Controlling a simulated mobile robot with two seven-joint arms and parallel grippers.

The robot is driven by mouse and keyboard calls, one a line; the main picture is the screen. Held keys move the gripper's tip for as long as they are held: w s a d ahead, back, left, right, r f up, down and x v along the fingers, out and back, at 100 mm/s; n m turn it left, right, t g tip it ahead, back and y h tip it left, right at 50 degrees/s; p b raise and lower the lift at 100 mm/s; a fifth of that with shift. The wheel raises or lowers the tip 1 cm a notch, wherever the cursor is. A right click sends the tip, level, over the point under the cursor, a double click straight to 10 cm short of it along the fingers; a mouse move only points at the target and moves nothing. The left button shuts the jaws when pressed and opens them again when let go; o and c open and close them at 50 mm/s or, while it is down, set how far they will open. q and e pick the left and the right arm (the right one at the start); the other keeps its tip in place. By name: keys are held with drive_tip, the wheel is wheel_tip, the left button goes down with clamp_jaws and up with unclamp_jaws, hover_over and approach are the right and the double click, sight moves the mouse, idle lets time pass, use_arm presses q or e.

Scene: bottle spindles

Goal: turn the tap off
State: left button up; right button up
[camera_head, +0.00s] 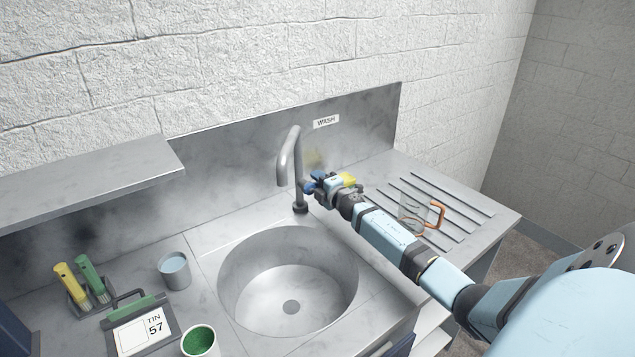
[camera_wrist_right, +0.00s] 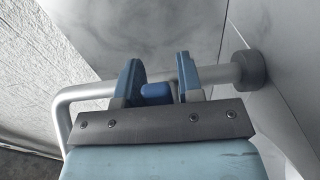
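The grey tap (camera_head: 297,158) stands behind the round sink (camera_head: 238,262), its curved spout over the basin. I see no water stream from it. My right gripper (camera_head: 314,187) is at the right side of the tap's upright. In the right wrist view, its two blue fingers (camera_wrist_right: 159,80) stand apart on either side of a blue tap lever (camera_wrist_right: 157,93), with the tap pipe (camera_wrist_right: 225,73) behind them. The lever is close to the left finger; I cannot tell whether they touch. The fingers partly hide the lever. My left gripper is not in view.
A clear mug with an orange handle (camera_head: 437,213) stands on the ridged drainboard (camera_head: 470,212). A shelf (camera_head: 90,178) juts out above.

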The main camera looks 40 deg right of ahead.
drive_tip(key=s+a, duration=0.1)
drive_tip(key=s, duration=1.2)
drive_tip(key=shift+s+a, duration=0.25)
drive_tip(key=shift+s, duration=0.15)
